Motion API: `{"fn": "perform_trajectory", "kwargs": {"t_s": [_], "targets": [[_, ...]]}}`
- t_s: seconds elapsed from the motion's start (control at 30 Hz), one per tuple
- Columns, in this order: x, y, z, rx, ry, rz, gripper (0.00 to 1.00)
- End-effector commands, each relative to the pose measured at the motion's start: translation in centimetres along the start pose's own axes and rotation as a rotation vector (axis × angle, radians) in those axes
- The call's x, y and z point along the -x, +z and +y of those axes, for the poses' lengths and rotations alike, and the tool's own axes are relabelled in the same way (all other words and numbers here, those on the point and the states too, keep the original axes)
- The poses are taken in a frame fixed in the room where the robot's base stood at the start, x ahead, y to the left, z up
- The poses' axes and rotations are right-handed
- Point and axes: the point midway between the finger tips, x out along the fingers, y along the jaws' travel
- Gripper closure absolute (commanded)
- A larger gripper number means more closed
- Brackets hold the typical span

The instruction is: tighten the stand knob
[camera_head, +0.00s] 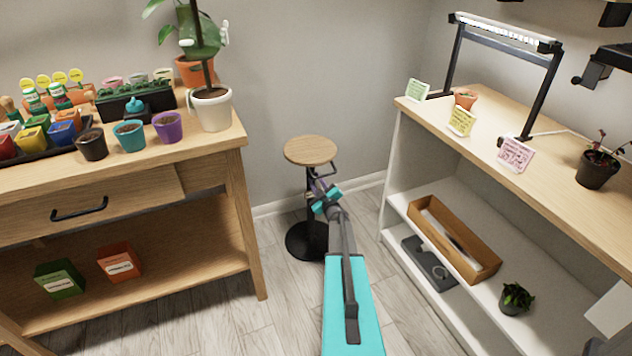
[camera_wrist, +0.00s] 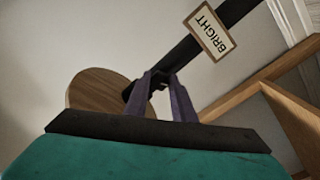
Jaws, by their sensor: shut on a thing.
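The plant stand has a round wooden top (camera_head: 310,150), a black post and a round black base (camera_head: 306,241) on the floor. Its dark knob sits just under the top, at the post, mostly hidden by my jaws; part of it shows between the fingers in the wrist view (camera_wrist: 158,83). My gripper (camera_head: 318,180) reaches in from the front with its purple fingers at the knob. In the wrist view my gripper (camera_wrist: 160,88) is shut on the knob, and the wooden top (camera_wrist: 95,88) shows behind at left.
A wooden bench with pots (camera_head: 92,143) stands left; a white shelf unit (camera_head: 395,170) with a wooden top stands right, with a box (camera_head: 455,240) on its shelf. The stand is between them, near the wall. In the wrist view a tag reading BRIGHT (camera_wrist: 211,32) is on a black bar.

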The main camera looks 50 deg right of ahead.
Motion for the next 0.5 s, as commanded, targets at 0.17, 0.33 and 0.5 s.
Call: {"fn": "perform_trajectory", "kwargs": {"t_s": [0.17,0.33,0.5], "targets": [[0.02,0.15,0.26,-0.002,0.004,-0.003,0.65],[0.01,0.08,0.15,-0.001,0.002,-0.002,0.58],[0.04,0.04,0.09,0.000,0.001,-0.001,0.58]]}}
